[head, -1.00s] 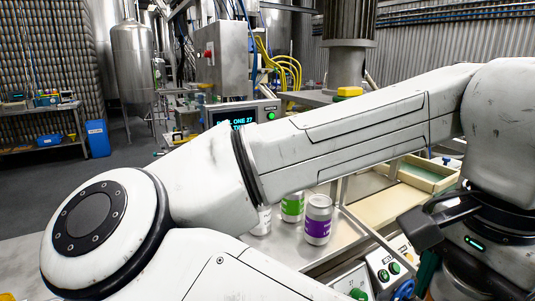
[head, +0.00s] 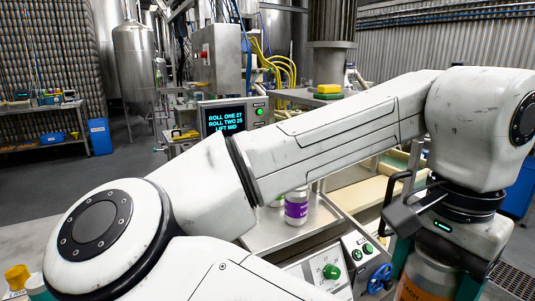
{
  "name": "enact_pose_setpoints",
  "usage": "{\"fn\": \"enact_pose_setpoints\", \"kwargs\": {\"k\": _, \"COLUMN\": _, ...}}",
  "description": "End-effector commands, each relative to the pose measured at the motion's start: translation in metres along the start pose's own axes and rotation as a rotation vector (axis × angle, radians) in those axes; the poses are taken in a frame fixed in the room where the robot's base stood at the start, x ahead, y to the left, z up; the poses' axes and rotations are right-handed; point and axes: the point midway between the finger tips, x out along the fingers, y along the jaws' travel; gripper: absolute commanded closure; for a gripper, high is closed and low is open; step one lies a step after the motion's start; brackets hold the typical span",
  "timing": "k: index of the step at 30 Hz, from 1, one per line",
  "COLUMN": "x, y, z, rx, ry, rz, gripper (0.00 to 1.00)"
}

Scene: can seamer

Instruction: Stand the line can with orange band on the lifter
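The line can with orange band (head: 428,277) is at the lower right, close to the camera, below my wrist. Its silvery upper wall and orange band show, and its lower end is cut off by the picture edge. My gripper (head: 436,272) has teal fingers on both sides of this can and appears to be shut on it. The finger contact is partly hidden. The lifter cannot be made out; my arm covers much of the machine's middle.
A can with purple band (head: 296,209) stands on the metal tray (head: 270,236), with another can mostly hidden behind my arm. A control panel with a green knob (head: 331,271) and a blue handwheel (head: 379,278) lies left of the held can. A yellow-topped can-like object (head: 16,277) is at lower left.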

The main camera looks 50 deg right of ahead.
Motion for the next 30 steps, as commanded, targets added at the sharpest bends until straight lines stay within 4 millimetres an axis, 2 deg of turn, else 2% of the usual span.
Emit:
{"fn": "enact_pose_setpoints", "kwargs": {"k": 8, "x": 0.017, "y": -0.062, "z": -0.006, "rx": -0.289, "ry": 0.000, "rz": 0.006, "gripper": 0.76}}
{"fn": "enact_pose_setpoints", "kwargs": {"k": 11, "x": 0.032, "y": -0.096, "z": -0.002, "rx": -0.446, "ry": 0.000, "rz": 0.008, "gripper": 0.76}}
{"fn": "enact_pose_setpoints", "kwargs": {"k": 14, "x": 0.055, "y": -0.138, "z": 0.011, "rx": -0.643, "ry": 0.000, "rz": 0.010, "gripper": 0.76}}
{"fn": "enact_pose_setpoints", "kwargs": {"k": 18, "x": 0.098, "y": -0.190, "z": 0.043, "rx": -0.920, "ry": -0.002, "rz": 0.012, "gripper": 0.76}}
{"fn": "enact_pose_setpoints", "kwargs": {"k": 21, "x": 0.135, "y": -0.217, "z": 0.070, "rx": -1.099, "ry": -0.003, "rz": 0.013, "gripper": 0.76}}
{"fn": "enact_pose_setpoints", "kwargs": {"k": 25, "x": 0.187, "y": -0.241, "z": 0.110, "rx": -1.313, "ry": -0.004, "rz": 0.013, "gripper": 0.75}}
{"fn": "enact_pose_setpoints", "kwargs": {"k": 30, "x": 0.259, "y": -0.251, "z": 0.161, "rx": -1.556, "ry": -0.003, "rz": 0.014, "gripper": 0.75}}
